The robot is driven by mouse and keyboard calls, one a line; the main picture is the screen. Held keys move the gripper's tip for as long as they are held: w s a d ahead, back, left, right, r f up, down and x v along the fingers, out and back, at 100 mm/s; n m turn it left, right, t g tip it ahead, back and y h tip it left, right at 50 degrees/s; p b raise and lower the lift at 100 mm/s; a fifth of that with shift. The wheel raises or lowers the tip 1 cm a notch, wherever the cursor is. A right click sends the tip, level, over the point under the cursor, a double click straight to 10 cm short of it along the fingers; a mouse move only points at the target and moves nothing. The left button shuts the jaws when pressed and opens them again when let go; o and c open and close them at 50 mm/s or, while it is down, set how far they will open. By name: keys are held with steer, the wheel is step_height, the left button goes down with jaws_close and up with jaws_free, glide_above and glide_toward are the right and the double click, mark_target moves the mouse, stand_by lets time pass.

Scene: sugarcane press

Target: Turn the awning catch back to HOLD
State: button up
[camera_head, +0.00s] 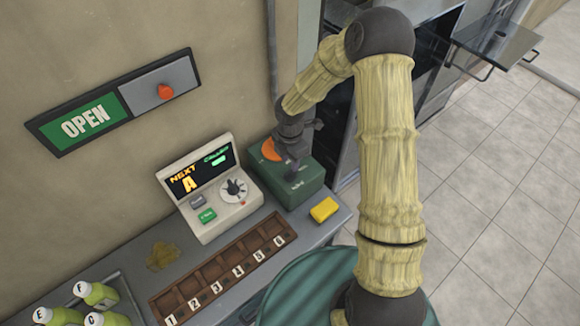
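A dark green box (309,190) stands at the back right end of the grey counter. An orange round part (270,150) shows on its upper left, partly hidden by my gripper. Small pale lettering on the front of the box is too small to read surely. This may be the awning catch; no handle position can be made out. My gripper (291,168) points down at the top of the box, just right of the orange part. I cannot tell whether it touches, or whether its fingers are open or shut.
A console (224,211) with a screen, dial and buttons stands left of the box. A yellow block (323,209) and a brown numbered rack (207,273) lie in front. Green-filled bottles (98,294) stand at lower left. An OPEN sign (86,122) with an orange knob hangs on the wall.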

mark_target(290, 171)
step_height(290, 171, down, 5)
steer(key=shift+r, duration=0.1)
steer(key=shift+c, duration=0.4)
jaws_close()
